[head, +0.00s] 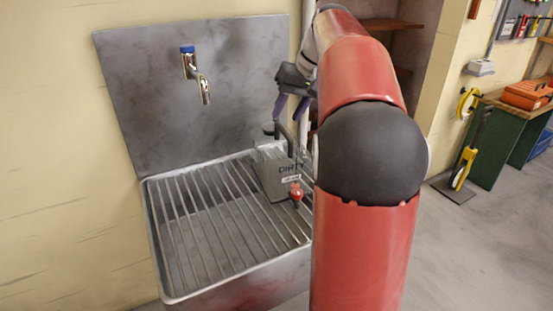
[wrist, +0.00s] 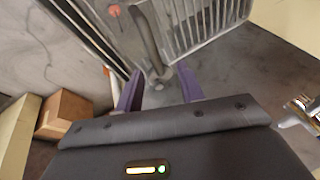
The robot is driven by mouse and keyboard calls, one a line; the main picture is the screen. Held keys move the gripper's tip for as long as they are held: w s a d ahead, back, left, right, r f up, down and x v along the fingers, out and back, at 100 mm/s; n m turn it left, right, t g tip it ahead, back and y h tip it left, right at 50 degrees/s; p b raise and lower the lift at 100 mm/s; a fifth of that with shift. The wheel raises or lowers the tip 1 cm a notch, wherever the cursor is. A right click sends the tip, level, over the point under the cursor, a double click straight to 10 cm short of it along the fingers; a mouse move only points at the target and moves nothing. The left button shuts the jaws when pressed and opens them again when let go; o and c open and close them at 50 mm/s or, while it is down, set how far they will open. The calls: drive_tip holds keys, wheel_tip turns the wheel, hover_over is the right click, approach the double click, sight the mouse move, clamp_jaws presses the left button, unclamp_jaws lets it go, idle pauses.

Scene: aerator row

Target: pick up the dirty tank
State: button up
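The dirty tank (head: 270,177) is a grey box with the word DIRTY and a red tap on its front. It stands upright on the sink's rack, with a dark handle on top. In the wrist view my gripper (wrist: 161,72) is open. The dark handle of the dirty tank (wrist: 149,42) shows between and beyond the fingertips. I cannot tell whether the handle lies between the fingers in depth. The gripper holds nothing visible.
The metal sink (head: 164,285) has a barred rack with clear room left of the tank. A tap (head: 204,88) with a blue top sticks out from the backsplash (head: 140,90). At the right are a green workbench (head: 495,150) and a yellow stand (head: 463,168). Cardboard boxes (wrist: 63,112) show in the wrist view.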

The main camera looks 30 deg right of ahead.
sight(283, 127)
drive_tip(key=x, duration=0.6)
drive_tip(key=shift+s+d+f+b, duration=0.15)
drive_tip(key=shift+s+f+b, duration=0.05)
drive_tip(key=shift+b, duration=0.1)
clamp_jaws()
drive_tip(key=shift+r, duration=0.1)
idle(0.9)
